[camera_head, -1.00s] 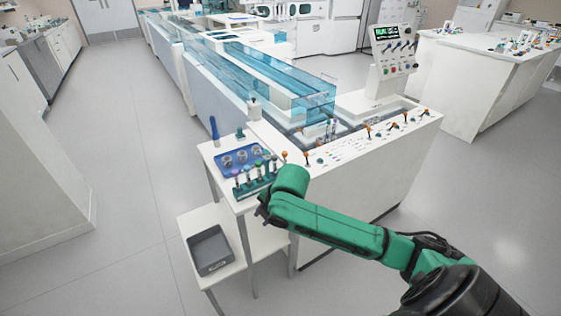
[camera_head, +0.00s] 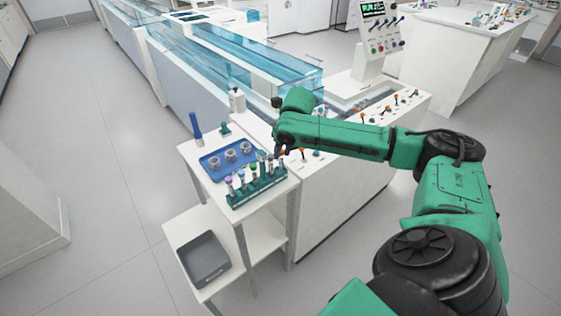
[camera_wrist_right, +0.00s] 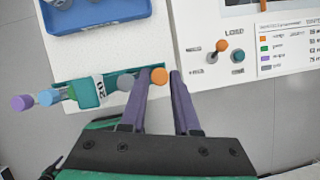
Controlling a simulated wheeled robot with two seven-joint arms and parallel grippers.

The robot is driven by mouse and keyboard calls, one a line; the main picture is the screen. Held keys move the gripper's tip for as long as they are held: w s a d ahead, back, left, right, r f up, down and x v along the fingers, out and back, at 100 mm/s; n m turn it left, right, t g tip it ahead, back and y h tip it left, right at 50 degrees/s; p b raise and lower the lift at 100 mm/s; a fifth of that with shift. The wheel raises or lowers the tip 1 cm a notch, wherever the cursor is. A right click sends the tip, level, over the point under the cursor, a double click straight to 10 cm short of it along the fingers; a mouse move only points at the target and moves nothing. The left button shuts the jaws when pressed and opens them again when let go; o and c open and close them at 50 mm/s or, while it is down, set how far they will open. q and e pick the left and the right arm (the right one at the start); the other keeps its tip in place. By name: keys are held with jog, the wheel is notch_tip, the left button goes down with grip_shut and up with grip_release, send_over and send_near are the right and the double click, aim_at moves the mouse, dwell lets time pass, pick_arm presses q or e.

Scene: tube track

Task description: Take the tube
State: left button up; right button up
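Several tubes with coloured caps stand in a teal rack (camera_head: 262,190) at the front of the small white table. The purple-capped tube (camera_head: 229,182) is at the left end; it also shows in the wrist view (camera_wrist_right: 24,103). An orange-capped tube (camera_wrist_right: 158,76) shows between the fingertips of my right gripper (camera_wrist_right: 160,84) in the wrist view, with gaps at its sides. A grey-capped tube (camera_wrist_right: 126,82) is just left of the left finger. The right gripper is open; in the head view its fingers (camera_head: 281,151) are small, near the rack's right end. My left gripper is out of view.
A blue tray (camera_head: 216,173) with several metal rings lies behind the rack. A white control panel (camera_wrist_right: 235,55) with switches adjoins on the right. A grey bin (camera_head: 204,259) sits on the lower shelf. Floor on the left is clear.

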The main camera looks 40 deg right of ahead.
aim_at(280, 159)
jog(key=x, duration=0.5)
jog(key=shift+w+f, duration=0.1)
jog(key=shift+f, duration=0.05)
grip_shut()
notch_tip(280, 159, up, 20)
jog(key=shift+p, duration=0.45)
